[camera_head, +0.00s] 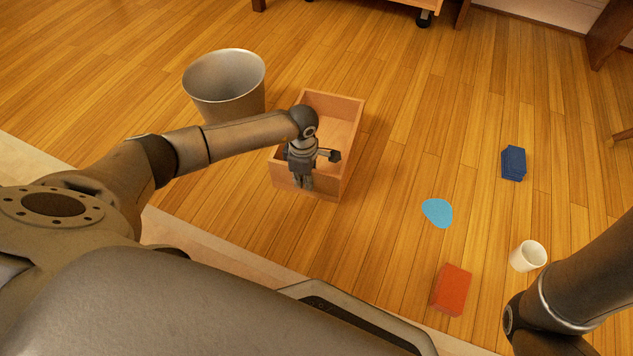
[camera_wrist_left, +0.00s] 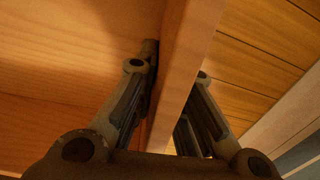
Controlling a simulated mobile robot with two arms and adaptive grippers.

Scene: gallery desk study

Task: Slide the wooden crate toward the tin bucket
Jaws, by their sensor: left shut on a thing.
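The wooden crate (camera_head: 341,107) is an open, light-brown box on the plank floor in the head view. The tin bucket (camera_head: 224,84) is a grey, open-topped pail to the left of the crate's far part, partly behind my left arm. My left gripper (camera_head: 303,181) is at the crate's near wall. The left wrist view shows its fingers (camera_wrist_left: 165,105) on both sides of the crate's wall (camera_wrist_left: 184,65), shut on it. The bucket's base is hidden by my arm. My right gripper is out of view; only part of my right arm shows at the lower right.
A blue flat patch (camera_head: 437,213), a dark blue block (camera_head: 513,163), a white cup (camera_head: 528,256) and a red-orange block (camera_head: 452,290) are on the floor to the right. Furniture stands along the top edge.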

